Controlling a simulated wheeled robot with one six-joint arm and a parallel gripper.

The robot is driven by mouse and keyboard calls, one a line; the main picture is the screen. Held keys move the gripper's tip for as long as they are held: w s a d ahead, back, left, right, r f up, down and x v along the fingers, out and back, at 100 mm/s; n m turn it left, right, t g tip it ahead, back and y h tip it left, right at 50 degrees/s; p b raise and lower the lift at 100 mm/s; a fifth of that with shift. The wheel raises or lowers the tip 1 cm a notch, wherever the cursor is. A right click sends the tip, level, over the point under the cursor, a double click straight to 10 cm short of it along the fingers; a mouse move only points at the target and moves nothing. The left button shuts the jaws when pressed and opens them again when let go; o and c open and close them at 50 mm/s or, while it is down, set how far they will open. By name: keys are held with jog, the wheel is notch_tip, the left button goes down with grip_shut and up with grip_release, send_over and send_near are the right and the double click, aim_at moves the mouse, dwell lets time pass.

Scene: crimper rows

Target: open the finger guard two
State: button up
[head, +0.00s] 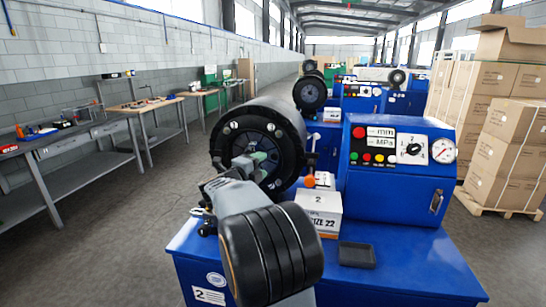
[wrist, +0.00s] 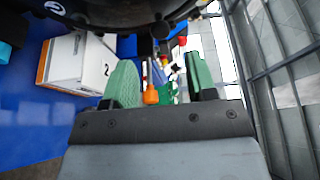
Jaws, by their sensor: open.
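The blue crimper marked 2 has a round black head (head: 290,122) with a dark opening. I cannot clearly make out the finger guard as a separate part. My gripper (head: 262,168) is in front of that opening in the head view, its fingers covering part of it. In the wrist view my gripper (wrist: 161,80) is open, with green pads apart. An orange knob (wrist: 151,96) appears between them there, and I cannot tell whether it is within reach. An orange knob (head: 310,181) also shows right of the head in the head view.
A white box marked 2, SIZE 22 (head: 318,212) and a dark tray (head: 357,254) are on the blue machine top (head: 410,270). The control panel (head: 400,147) stands at right. Workbenches (head: 60,140) line the left wall, with open floor between.

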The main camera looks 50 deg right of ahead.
aim_at(274, 157)
jog(key=d, duration=0.5)
jog(key=w+d+p, duration=0.1)
jog(key=d, duration=0.1)
jog(key=shift+w+d, duration=0.1)
jog(key=shift+d, duration=0.15)
grip_shut()
dwell(0.3)
